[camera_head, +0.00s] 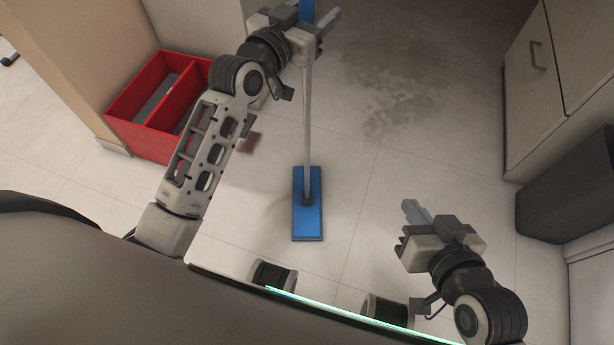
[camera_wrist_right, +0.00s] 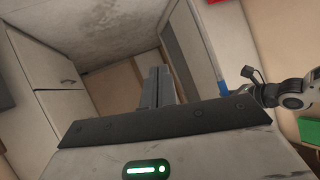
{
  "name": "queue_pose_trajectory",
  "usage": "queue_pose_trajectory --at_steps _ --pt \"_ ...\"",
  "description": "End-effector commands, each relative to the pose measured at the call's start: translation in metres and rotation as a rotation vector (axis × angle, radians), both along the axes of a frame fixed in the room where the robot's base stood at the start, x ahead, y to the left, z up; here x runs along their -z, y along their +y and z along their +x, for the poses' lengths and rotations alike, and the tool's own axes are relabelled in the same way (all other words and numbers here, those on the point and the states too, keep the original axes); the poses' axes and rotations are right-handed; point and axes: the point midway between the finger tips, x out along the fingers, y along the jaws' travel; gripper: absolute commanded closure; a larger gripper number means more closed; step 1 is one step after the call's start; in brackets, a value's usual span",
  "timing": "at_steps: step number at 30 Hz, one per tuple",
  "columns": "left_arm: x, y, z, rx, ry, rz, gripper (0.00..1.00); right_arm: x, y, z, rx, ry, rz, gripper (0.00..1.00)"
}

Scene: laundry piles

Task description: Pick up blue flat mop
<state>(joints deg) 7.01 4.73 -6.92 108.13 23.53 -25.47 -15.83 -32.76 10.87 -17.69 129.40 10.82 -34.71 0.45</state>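The blue flat mop has a flat blue head (camera_head: 307,215) lying on the floor in the middle of the head view. Its pale pole (camera_head: 308,130) rises to a blue upper part (camera_head: 307,10) at the top edge. My left gripper (camera_head: 308,20) is at the upper pole, its fingers apart with the blue part showing between them. The gripper body hides part of the pole, and contact is unclear. My right gripper (camera_head: 413,218) is to the right of the mop head, apart from it. In the right wrist view its fingers (camera_wrist_right: 157,86) are together and empty.
A red divided box (camera_head: 150,105) stands on the floor at the left, beside my left arm. Pale cabinets (camera_head: 560,60) and a dark box (camera_head: 565,195) line the right side. Tiled floor around the mop head is clear, with a dark stain (camera_head: 400,90) farther back.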

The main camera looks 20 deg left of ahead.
Motion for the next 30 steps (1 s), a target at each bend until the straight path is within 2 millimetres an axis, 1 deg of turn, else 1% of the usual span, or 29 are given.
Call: queue_pose_trajectory --at_steps 2,7,8,9,11,12,13,23,28,30 --pt "0.000 -0.001 0.003 0.000 -0.001 0.000 0.47 0.000 0.000 -0.002 -0.003 -0.001 -0.001 1.00" --pt "0.000 -0.001 0.003 0.000 0.000 0.001 0.47 0.001 0.000 -0.004 -0.004 0.004 -0.002 1.00" --pt "0.000 -0.001 0.003 0.000 0.000 0.001 0.52 0.001 0.000 -0.004 -0.004 0.004 -0.002 1.00" --pt "0.000 -0.001 0.002 0.000 0.000 0.001 0.64 0.001 0.000 -0.004 -0.004 0.005 -0.003 1.00" --pt "0.000 -0.001 0.002 0.000 0.000 0.001 0.80 0.002 0.000 -0.004 -0.004 0.005 -0.003 1.00" --pt "0.000 -0.001 0.002 0.000 0.000 0.001 0.91 0.002 -0.001 -0.004 -0.004 0.006 -0.003 1.00" --pt "0.000 -0.001 0.002 0.000 0.000 0.001 1.00 0.002 -0.001 -0.004 -0.003 0.006 -0.003 1.00" --pt "-0.004 -0.001 0.002 0.000 -0.006 -0.001 1.00 0.000 -0.001 -0.002 -0.002 0.005 -0.003 1.00" --pt "-0.013 -0.001 0.003 0.001 -0.006 -0.001 1.00 -0.004 -0.002 -0.002 -0.001 0.022 -0.012 1.00" --pt "-0.019 -0.002 0.003 0.002 -0.006 0.000 1.00 -0.003 -0.004 -0.003 -0.001 0.049 -0.024 1.00"
